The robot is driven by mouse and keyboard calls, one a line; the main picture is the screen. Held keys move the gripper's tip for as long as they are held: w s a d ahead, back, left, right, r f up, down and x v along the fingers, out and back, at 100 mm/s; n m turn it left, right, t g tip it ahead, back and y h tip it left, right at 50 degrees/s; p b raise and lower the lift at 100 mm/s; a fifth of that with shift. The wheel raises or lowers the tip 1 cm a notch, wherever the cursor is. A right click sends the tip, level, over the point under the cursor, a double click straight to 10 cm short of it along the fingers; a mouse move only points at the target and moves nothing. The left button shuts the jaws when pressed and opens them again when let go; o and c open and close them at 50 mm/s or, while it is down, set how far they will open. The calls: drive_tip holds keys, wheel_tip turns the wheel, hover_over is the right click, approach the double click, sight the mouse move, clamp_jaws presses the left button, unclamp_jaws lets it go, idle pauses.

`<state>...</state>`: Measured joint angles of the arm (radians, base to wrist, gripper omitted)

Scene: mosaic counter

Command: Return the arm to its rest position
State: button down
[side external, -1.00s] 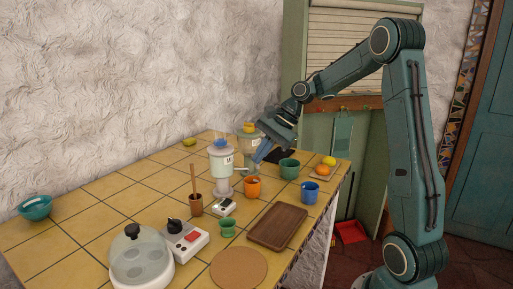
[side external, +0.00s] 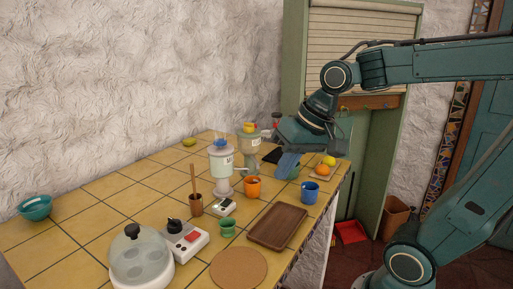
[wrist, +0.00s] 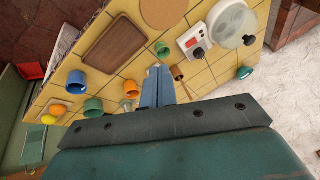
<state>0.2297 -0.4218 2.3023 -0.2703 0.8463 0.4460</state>
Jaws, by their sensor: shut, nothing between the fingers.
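My gripper (side external: 286,166) is a teal wrist with two blue fingers. In the side external view it hangs above the counter's right part, fingers angled down, in front of a green cup that it largely hides. The wrist view shows the fingers (wrist: 157,84) close together with nothing between them. They are apart from the counter surface. My arm is bent, its upper link reaching in from the right.
The tiled counter (side external: 80,221) holds several cups, a blue cup (side external: 310,192), an orange cup (side external: 253,187), two grinders, a brown tray (side external: 278,226), a round board (side external: 239,269) and a glass dome (side external: 140,259). Fruit (side external: 323,170) sits at the right edge. The counter's left part is mostly clear.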

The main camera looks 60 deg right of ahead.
drive_tip(key=s+f+n+h, duration=0.1)
drive_tip(key=s+n, duration=0.4)
drive_tip(key=s, duration=0.3)
drive_tip(key=shift+s+a+f+t, duration=0.15)
drive_tip(key=shift+s+a+t, duration=0.05)
drive_tip(key=shift+a+t, duration=0.2)
